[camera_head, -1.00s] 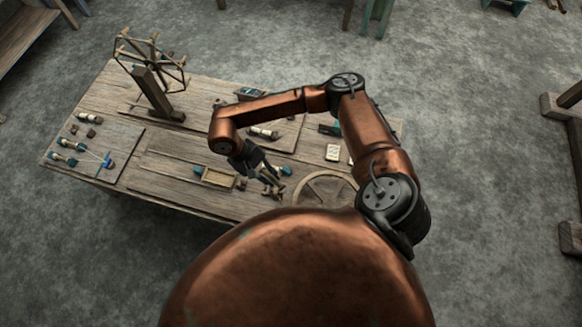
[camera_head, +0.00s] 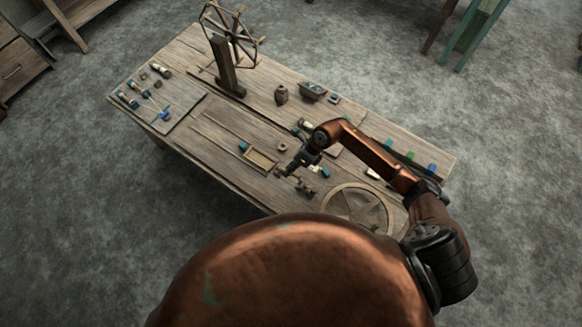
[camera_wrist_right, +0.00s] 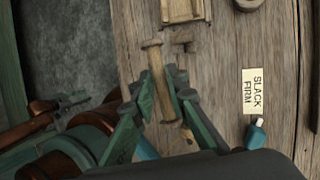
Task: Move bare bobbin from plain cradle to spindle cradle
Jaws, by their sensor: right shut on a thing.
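The bare bobbin (camera_wrist_right: 156,70) is a plain wooden spool with a flange at its upper end, in the right wrist view. My right gripper (camera_wrist_right: 165,95) is shut on its shaft, one green finger on each side. In the head view my right gripper (camera_head: 288,172) is low over the table's near part, right of a small tray; the bobbin is too small there to make out clearly. A small wooden block (camera_wrist_right: 184,36), perhaps part of a cradle, is beside the bobbin's upper end. Small wooden pieces (camera_head: 305,189) are right of the gripper. I cannot tell which cradle is which. My left gripper is not in view.
A shallow wooden tray (camera_head: 262,159) is left of the gripper, and a spoked wheel (camera_head: 357,186) is to the right. A tall winder (camera_head: 228,70) stands at the back. A SLACK/FIRM label (camera_wrist_right: 252,92) lies right of the bobbin. Several bobbins are on the left board (camera_head: 173,117).

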